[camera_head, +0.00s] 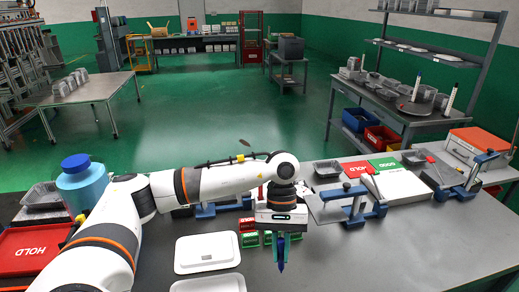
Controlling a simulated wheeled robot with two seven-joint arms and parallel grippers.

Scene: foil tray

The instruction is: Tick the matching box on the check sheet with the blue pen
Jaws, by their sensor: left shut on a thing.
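My left gripper (281,238) points down over the front middle of the grey table and is shut on the blue pen (281,256). The pen hangs roughly upright, its lower end narrowing to a point; I cannot tell whether that end touches the table. I cannot pick out the check sheet or its boxes for certain. A flat white piece (207,254) lies to the left of the pen, with a second pale piece (208,284) cut off below it. My right gripper is not in view.
Small green and red blocks (248,238) stand just behind the pen. Blue-based clamps (354,213) stand to the right, near a white slab (402,187) and red and green cards (384,165). A red HOLD tray (30,262) and blue-capped jar (80,180) are left. The front right is clear.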

